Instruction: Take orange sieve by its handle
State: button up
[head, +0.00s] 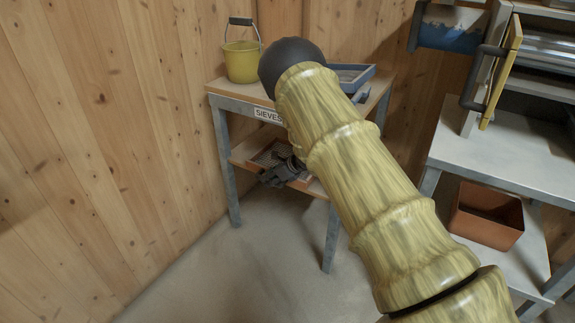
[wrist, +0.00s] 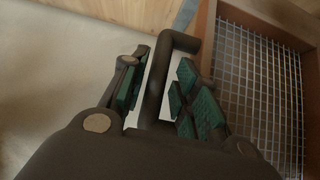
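The orange sieve (head: 304,186) lies on the lower shelf of the sieve stand in the head view, partly hidden by my arm and gripper (head: 282,171). In the wrist view the sieve's frame (wrist: 206,35) and wire mesh fill the right side. Its dark bent handle (wrist: 156,92) runs between the two green-padded fingers of my gripper (wrist: 158,80). A gap shows between the left pad and the handle. The right pads are close to the handle; whether they touch it I cannot tell. My gripper is open around the handle.
The stand's wooden top (head: 228,88) holds a yellow bucket (head: 242,62) and a blue-framed sieve (head: 352,76), above the lower shelf. A metal leg (head: 331,238) stands in front. At right, a grey table (head: 500,150) has an orange bin (head: 487,217) below.

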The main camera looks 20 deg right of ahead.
jog(key=shift+w+a+f, duration=0.25)
jog(key=shift+w+f, duration=0.1)
jog(key=shift+f, duration=0.1)
grip_shut()
jog(key=shift+r, duration=0.1)
